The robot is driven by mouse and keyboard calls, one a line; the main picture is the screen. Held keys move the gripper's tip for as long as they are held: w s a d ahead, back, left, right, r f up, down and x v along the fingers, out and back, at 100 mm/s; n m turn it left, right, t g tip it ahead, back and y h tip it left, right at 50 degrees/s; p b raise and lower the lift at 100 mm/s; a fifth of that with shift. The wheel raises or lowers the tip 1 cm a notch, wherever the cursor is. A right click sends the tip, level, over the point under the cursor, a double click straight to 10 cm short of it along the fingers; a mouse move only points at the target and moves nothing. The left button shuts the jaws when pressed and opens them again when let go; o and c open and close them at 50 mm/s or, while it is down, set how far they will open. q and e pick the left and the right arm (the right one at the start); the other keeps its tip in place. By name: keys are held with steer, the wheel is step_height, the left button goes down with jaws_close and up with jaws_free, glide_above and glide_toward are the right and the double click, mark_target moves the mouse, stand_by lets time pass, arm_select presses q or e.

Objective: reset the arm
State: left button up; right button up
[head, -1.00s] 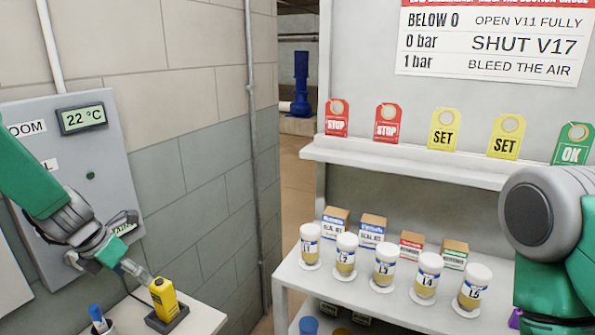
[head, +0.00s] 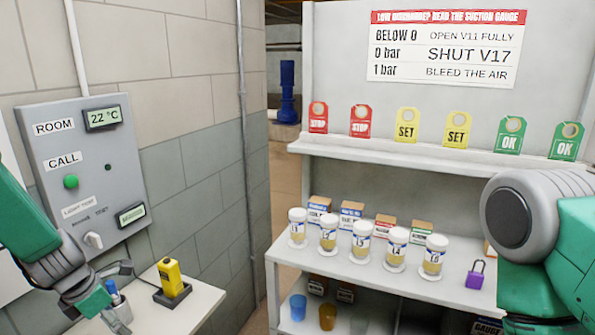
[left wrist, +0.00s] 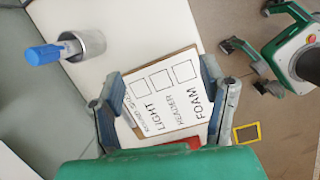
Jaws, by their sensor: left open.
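My left arm reaches in from the left in the head view, with its gripper (head: 112,272) low, above the near part of the white side table (head: 205,305). In the left wrist view this gripper (left wrist: 163,80) is open.
A cup (left wrist: 85,45) with a blue marker (left wrist: 43,54) and a yellow handheld device (head: 172,280) stand on the table. A grey control panel (head: 85,170) is on the wall. Shelves (head: 400,290) hold jars, boxes and a purple padlock (head: 476,274); tags line the upper shelf.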

arm_select(q)
steer(key=s+f+m, duration=0.2)
steer(key=s+f, duration=0.1)
steer(key=s+f+m+g+y, duration=0.1)
steer(key=s+f+m, duration=0.1)
steer(key=s+m, duration=0.1)
steer(key=s+d+f+m, duration=0.1)
steer(key=s+f+m, duration=0.1)
steer(key=s+f, duration=0.1)
steer(key=shift+s+f+m+g+y, duration=0.15)
steer(key=shift+s+m, duration=0.05)
steer(key=shift+s, duration=0.25)
steer(key=shift+s+f+m+g+y, duration=0.15)
steer(key=shift+s+m, duration=0.05)
steer(key=shift+s, duration=0.2)
steer(key=s+d+f+m, duration=0.2)
steer(key=s+d+m, duration=0.1)
steer(key=s+m, duration=0.45)
steer(key=s+d+f+m+g, duration=0.1)
steer(key=s+d+f+m, duration=0.2)
steer(key=s+m, duration=0.5)
steer(key=s+d+f+m, duration=0.25)
steer(key=s+m, duration=0.35)
steer(key=s, duration=0.3)
steer(key=w+d+f+b, duration=0.1)
steer(key=w+f+b, duration=0.2)
steer(key=f+b, duration=0.5)
steer(key=shift+b, duration=0.5)
steer(key=shift+w+d, duration=0.1)
